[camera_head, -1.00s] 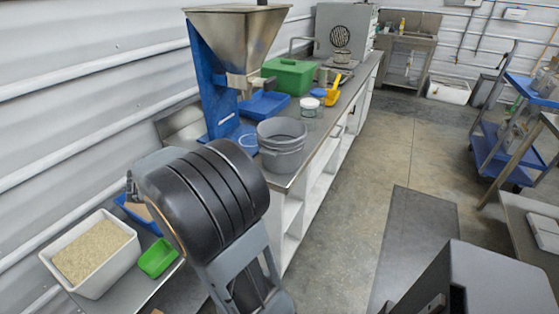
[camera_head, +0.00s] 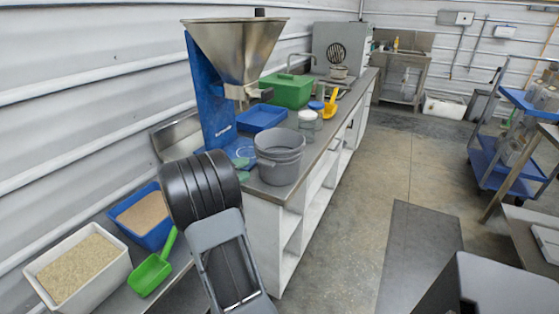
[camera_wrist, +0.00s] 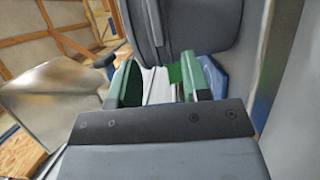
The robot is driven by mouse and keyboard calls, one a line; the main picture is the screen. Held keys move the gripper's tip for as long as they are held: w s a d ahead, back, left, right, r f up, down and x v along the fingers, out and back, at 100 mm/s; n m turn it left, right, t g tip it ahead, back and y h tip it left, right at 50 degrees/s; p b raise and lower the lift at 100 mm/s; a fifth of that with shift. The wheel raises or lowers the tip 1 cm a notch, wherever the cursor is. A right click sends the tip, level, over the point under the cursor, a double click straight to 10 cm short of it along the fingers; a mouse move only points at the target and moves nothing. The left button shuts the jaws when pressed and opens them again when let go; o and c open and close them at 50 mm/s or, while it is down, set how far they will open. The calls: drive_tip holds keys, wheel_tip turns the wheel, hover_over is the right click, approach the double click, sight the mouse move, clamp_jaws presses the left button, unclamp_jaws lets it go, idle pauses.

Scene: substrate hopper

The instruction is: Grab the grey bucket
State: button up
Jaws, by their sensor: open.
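The grey bucket (camera_head: 281,157) stands upright at the near end of the steel bench in the head view, its open top showing. My arm is left of and in front of it there and hides most of my gripper. A small green patch between arm and bucket may be a fingertip. In the wrist view my gripper (camera_wrist: 160,84) is open, with green-faced fingers apart. A large dark grey rounded surface lies beyond the fingers; I cannot tell whether it is the bucket or part of my arm.
A blue stand with a steel hopper (camera_head: 238,45) rises behind the bucket. A blue tray (camera_head: 262,117), green box (camera_head: 287,91), lidded jar (camera_head: 307,120) and yellow scoop (camera_head: 330,105) are further along the bench. A white tub (camera_head: 110,283) and green scoop (camera_head: 150,273) are at lower left.

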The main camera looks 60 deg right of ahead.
sight(279, 157)
drive_tip(key=x, duration=0.5)
drive_tip(key=shift+d+p, duration=0.15)
drive_tip(key=shift+p, duration=0.15)
clamp_jaws()
